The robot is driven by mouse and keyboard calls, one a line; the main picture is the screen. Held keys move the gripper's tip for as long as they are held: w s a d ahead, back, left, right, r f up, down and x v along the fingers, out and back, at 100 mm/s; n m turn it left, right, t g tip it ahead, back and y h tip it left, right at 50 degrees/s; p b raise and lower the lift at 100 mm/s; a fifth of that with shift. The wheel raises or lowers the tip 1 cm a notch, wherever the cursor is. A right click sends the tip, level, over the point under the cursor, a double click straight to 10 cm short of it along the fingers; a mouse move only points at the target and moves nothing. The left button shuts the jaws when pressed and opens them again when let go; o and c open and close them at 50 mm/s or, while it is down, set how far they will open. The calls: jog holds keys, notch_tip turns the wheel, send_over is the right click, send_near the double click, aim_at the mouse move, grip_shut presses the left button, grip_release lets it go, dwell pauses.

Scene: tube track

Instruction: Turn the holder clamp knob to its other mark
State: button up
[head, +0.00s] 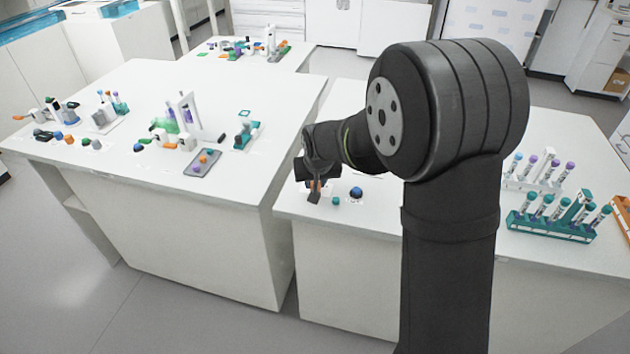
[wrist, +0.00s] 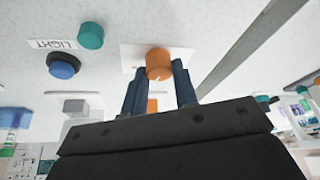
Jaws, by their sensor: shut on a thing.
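An orange knob (wrist: 159,63) stands on a white plate (wrist: 128,55) in the wrist view. My gripper (wrist: 159,78) has its two dark fingers on either side of this knob and is shut on it. In the head view my gripper (head: 314,190) reaches down to the right-hand bench, with a bit of orange showing at the fingers. The plate's marks are mostly hidden or too small to read, so I cannot tell which mark the knob points at.
A blue knob (wrist: 63,65), a teal button (wrist: 90,36) and a LIGHT label (wrist: 52,44) are close by on the bench. Racks of capped tubes, one of them teal (head: 550,228), stand at the right. A separate bench (head: 230,180) at the left holds several small items.

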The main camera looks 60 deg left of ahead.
jog(key=n+g, duration=0.1)
jog(key=n, duration=0.1)
jog(key=n+g, duration=0.1)
jog(key=n, duration=0.2)
jog(key=shift+w, duration=0.2)
jog(key=n+g, duration=0.1)
jog(key=n, duration=0.4)
jog(key=shift+g, duration=0.4)
jog(key=o, duration=1)
jog(key=v, duration=1.7)
jog(key=shift+w+a+r, duration=0.2)
jog(key=shift+r, duration=0.1)
jog(key=shift+f, duration=0.1)
